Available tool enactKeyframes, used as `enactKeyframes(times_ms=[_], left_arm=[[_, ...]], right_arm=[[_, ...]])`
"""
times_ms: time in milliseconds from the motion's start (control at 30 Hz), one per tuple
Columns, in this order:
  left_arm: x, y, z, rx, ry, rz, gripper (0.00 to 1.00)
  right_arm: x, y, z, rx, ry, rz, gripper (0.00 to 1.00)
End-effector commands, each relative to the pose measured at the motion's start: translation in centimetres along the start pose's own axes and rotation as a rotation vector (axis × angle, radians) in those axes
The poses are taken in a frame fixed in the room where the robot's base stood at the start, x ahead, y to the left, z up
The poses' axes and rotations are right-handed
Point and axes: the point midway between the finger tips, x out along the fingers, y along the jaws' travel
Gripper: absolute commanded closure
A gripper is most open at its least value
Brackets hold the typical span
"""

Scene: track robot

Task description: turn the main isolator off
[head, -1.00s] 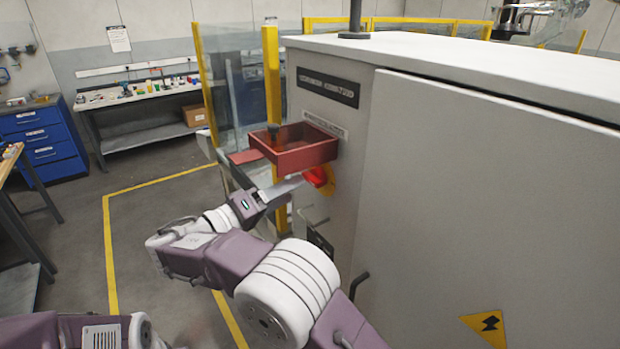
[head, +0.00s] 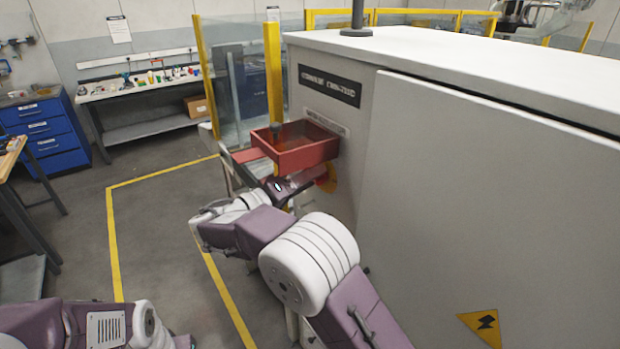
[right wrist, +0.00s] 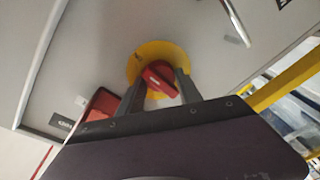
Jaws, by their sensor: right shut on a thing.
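The main isolator is a red rotary handle (right wrist: 157,76) on a round yellow plate (right wrist: 134,68), set in the cabinet's narrow grey side. In the right wrist view its red bar lies diagonally between the two fingers of my right gripper (right wrist: 158,84), which is shut on it. In the head view the handle and yellow plate (head: 331,184) show only partly, behind my right gripper (head: 316,180) and below a red open-topped box. The handle's markings are not legible. My left arm shows at the bottom left of the head view; its gripper is out of view.
The red box (head: 308,157) juts from the cabinet (head: 490,190) just above my right gripper. A yellow post (head: 272,70) and clear guard panels stand behind it. A metal door handle (right wrist: 236,22) shows near the isolator.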

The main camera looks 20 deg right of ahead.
Motion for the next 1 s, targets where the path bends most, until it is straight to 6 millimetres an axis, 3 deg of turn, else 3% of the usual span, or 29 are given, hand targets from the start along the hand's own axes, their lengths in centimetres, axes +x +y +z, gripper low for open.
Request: enactKeyframes(times_ms=[367, 1000], left_arm=[[-0.9, 0.0, -0.1, 0.000, 0.000, 0.000, 0.64], [-6.1, 0.1, -0.6, 0.000, 0.000, 0.000, 0.64]], right_arm=[[0.0, 0.1, -0.1, -0.151, -0.015, -0.019, 0.99], [0.0, 0.4, -0.4, -0.746, -0.062, -0.090, 0.99]])
